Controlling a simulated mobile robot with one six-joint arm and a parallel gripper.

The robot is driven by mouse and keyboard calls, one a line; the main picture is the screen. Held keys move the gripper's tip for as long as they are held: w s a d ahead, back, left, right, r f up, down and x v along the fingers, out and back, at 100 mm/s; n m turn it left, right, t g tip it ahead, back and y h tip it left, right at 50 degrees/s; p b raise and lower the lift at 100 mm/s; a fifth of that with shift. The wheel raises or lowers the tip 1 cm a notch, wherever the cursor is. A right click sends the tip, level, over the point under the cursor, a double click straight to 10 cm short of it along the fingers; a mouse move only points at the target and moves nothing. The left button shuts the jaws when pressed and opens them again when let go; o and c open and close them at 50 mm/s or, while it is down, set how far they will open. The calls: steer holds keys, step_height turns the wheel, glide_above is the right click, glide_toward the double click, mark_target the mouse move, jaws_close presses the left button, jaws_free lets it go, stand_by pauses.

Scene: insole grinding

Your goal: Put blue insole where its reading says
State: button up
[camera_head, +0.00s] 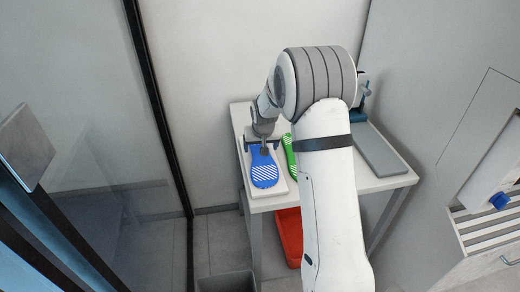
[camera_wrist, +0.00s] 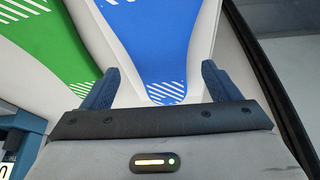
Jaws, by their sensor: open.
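The blue insole (camera_head: 264,172) lies flat on a white board at the left of the white table, with white hatch marks on its surface. It also shows in the wrist view (camera_wrist: 155,40), narrowing to its hatched end between my fingers. My gripper (camera_wrist: 160,88) is open, with one dark blue finger on each side of that end and a gap to both. In the head view my gripper (camera_head: 264,148) is over the far end of the insole. I cannot tell whether it touches. No reading for the insole is legible.
A green insole (camera_head: 290,156) lies right of the blue one, partly behind my arm. A grey flat plate (camera_head: 380,152) and a blue-based device (camera_head: 359,113) are at the table's right. A red bin (camera_head: 290,235) and a grey bin (camera_head: 226,283) stand below. Glass panels are at left.

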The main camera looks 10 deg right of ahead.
mark_target(262, 162)
steer(key=b+v, duration=0.1)
steer(key=v, duration=0.9)
steer(key=s+r, duration=0.3)
steer(key=s, duration=0.4)
steer(key=s+r, duration=0.3)
steer(key=s, duration=0.5)
steer(key=s+f+g, duration=0.1)
steer(key=s, duration=1.8)
steer(key=shift+s+d+f+n, duration=0.2)
steer(key=shift+s+n, duration=0.1)
steer(key=shift+n, duration=0.1)
